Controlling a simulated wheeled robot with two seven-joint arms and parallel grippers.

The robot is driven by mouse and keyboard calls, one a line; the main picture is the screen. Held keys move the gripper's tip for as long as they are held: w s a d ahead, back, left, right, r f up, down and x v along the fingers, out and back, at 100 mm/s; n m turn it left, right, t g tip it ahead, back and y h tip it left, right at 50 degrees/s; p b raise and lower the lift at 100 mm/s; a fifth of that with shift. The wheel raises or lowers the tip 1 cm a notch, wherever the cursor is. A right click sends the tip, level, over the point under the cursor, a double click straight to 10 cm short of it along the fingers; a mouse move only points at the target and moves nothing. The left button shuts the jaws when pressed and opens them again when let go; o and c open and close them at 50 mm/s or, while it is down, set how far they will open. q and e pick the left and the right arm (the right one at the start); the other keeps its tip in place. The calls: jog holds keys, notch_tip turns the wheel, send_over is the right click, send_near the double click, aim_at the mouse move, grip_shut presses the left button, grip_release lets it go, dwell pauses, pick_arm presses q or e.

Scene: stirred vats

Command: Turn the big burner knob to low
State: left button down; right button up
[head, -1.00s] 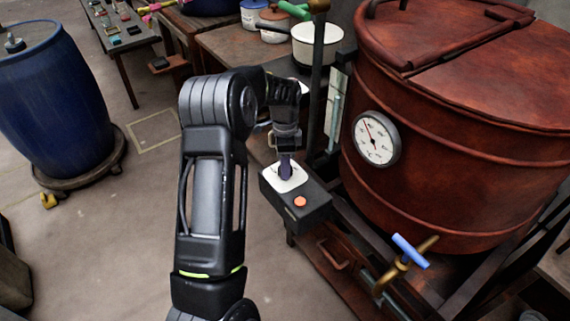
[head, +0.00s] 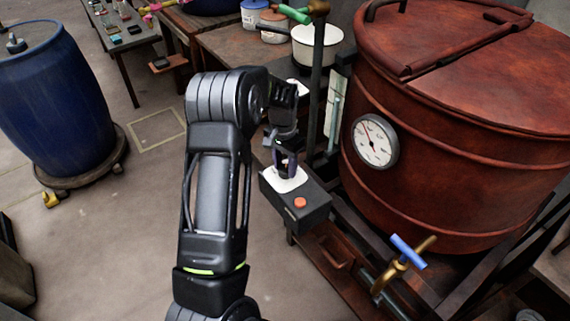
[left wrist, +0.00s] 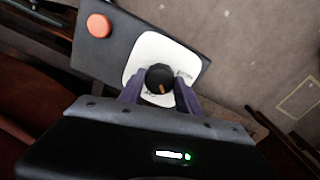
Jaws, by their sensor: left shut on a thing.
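The burner knob (left wrist: 160,78) is a round black knob with an orange pointer mark, on a white dial plate (left wrist: 148,47) in the left wrist view. The plate sits on a dark control box (head: 314,206), which also carries an orange button (head: 300,202). My left gripper (head: 286,168) reaches down onto the plate in the head view. In the left wrist view its two purple fingers (left wrist: 160,92) stand on either side of the knob and are shut on it. The plate's markings are mostly hidden. My right gripper is not in view.
A large rusty red vat (head: 455,130) with a round gauge (head: 375,141) stands right of the box. A blue-handled valve (head: 408,252) is low in front of it. A blue barrel (head: 55,100) stands at left. The floor between is clear.

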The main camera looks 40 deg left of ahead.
aim_at(284, 168)
pick_arm(q)
jog(key=shift+n, duration=1.1)
jog(key=c, duration=0.8)
grip_release()
jog(key=shift+c, duration=0.2)
notch_tip(284, 168, up, 8)
jog(key=shift+a+f+p, duration=0.1)
jog(key=shift+p, duration=0.35)
